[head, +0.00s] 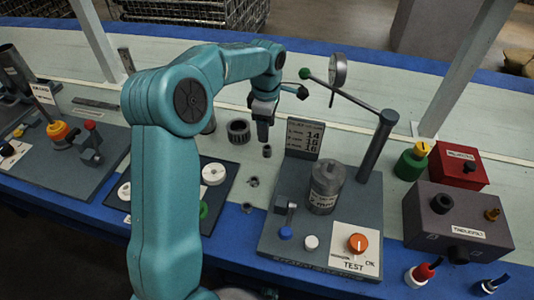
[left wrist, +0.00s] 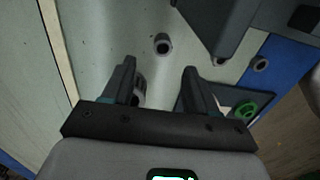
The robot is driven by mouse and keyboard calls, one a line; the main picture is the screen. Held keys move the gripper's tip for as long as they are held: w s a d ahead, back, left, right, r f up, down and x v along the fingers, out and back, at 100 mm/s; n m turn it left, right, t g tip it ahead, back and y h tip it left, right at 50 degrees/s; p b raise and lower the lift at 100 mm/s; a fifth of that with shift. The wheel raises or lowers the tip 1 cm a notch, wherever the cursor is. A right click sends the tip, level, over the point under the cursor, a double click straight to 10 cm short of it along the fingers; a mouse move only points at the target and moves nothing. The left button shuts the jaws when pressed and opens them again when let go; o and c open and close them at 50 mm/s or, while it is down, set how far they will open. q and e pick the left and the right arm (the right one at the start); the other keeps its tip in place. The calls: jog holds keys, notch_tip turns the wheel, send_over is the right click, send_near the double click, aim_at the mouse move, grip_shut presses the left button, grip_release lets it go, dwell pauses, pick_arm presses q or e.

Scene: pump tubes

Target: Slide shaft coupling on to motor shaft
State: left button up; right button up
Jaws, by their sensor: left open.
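A small dark hollow cylinder (head: 267,151), which looks like the shaft coupling, stands on the pale bench just below my left gripper (head: 263,138) in the head view. In the left wrist view this cylinder (left wrist: 162,44) shows its open top, ahead of and between the fingers, not touching them. My left gripper (left wrist: 160,75) is open and empty, pointing down. A grey cylindrical motor (head: 325,190) with a label stands upright on the grey test board (head: 275,235), right of the gripper. My right gripper is not in view.
A ribbed dark ring (head: 238,131) stands left of the gripper. Two small rings (head: 252,182) lie between the boards. Red (head: 460,168) and dark grey (head: 458,222) boxes stand at right.

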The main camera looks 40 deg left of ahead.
aim_at(267, 148)
pick_arm(q)
notch_tip(267, 148, down, 3)
jog(key=shift+f, duration=0.15)
jog(key=f, duration=0.1)
jog(key=f+b, duration=0.1)
jog(key=f, duration=0.1)
jog(key=f+b, duration=0.1)
jog(key=f, duration=0.1)
jog(key=shift+s+d+f, duration=0.1)
jog(key=shift+d+f, duration=0.05)
jog(key=shift+d, duration=0.1)
jog(key=shift+c, duration=0.6)
grip_shut()
